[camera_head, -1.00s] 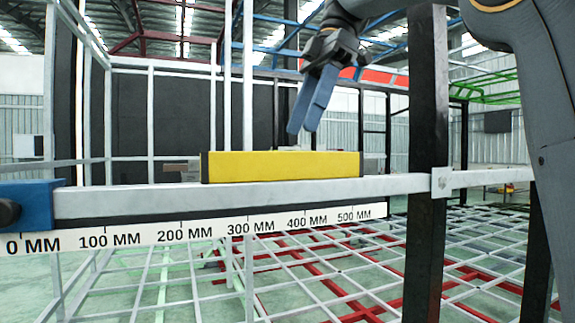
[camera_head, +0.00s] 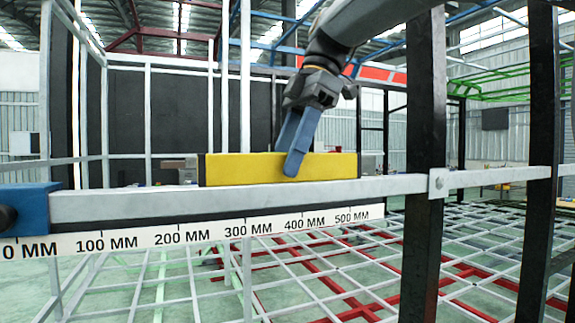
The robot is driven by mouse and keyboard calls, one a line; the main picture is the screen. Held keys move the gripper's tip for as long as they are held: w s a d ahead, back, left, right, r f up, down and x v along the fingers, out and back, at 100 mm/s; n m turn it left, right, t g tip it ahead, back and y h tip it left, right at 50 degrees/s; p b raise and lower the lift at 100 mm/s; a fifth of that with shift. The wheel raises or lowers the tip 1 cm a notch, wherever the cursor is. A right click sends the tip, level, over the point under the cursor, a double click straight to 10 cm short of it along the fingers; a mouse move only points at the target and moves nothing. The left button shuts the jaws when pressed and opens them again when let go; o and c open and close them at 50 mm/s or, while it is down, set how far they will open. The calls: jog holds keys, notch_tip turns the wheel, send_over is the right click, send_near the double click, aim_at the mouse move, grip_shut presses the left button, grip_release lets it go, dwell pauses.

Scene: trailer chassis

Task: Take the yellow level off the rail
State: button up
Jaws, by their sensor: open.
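The yellow level (camera_head: 240,169) lies lengthwise on top of the white rail (camera_head: 130,202), above roughly the 200 to 500 mm part of the scale. It has dark end caps. My gripper (camera_head: 294,160) points down at the level, a little right of its middle, with blue fingers. The near finger overlaps the level's front face, and its tip ends just above the rail. The other finger is partly hidden behind the level, so contact cannot be told. The gripper is open.
A blue clamp block (camera_head: 28,208) sits at the rail's left end. A millimetre scale strip (camera_head: 200,235) runs under the rail. Black posts (camera_head: 424,130) stand at the right, one crossing the rail. A grid of white and red bars (camera_head: 330,270) lies below.

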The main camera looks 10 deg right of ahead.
grip_shut()
jog(key=shift+r, duration=0.15)
